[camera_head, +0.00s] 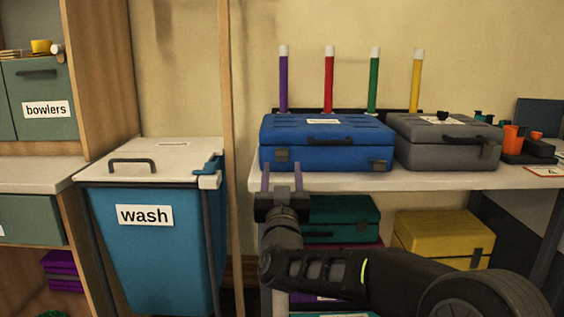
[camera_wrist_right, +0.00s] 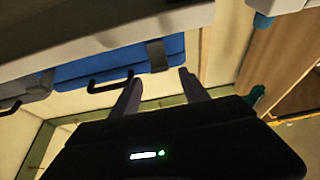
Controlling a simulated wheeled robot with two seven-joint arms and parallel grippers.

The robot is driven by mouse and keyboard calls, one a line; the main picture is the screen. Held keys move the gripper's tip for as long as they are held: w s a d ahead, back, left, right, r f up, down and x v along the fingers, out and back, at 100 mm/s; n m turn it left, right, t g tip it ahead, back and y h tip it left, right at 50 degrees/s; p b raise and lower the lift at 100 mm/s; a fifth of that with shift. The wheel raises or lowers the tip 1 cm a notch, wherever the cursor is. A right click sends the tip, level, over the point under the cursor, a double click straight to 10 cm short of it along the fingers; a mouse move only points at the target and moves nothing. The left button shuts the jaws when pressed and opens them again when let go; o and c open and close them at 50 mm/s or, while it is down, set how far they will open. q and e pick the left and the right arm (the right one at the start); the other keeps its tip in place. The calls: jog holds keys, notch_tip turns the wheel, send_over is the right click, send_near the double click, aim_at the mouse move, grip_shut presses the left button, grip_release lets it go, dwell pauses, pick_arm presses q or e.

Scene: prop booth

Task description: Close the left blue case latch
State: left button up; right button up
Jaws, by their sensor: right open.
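The blue case (camera_head: 325,132) lies with its lid down on the white table, its front towards me. Its left latch (camera_head: 281,155) is a dark grey tab on the front, and it sits higher than the right latch (camera_head: 378,164); how far it stands out is hard to tell. My right gripper (camera_head: 282,177) is open and empty, its two fingers pointing at the case front just below the left latch. In the right wrist view the latch (camera_wrist_right: 157,54) shows just beyond the gap between the fingers (camera_wrist_right: 159,78), apparently apart from them. My left gripper is not in view.
A black handle (camera_head: 330,142) is on the case front, right of the left latch. A grey case (camera_head: 445,143) stands close on the right. The table edge (camera_head: 420,182) runs below the cases. A blue wash bin (camera_head: 152,245) stands left. Green and yellow cases sit underneath.

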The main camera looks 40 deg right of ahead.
aim_at(282, 157)
jog(key=shift+x, duration=2.35)
jog(key=shift+c, duration=0.3)
grip_shut()
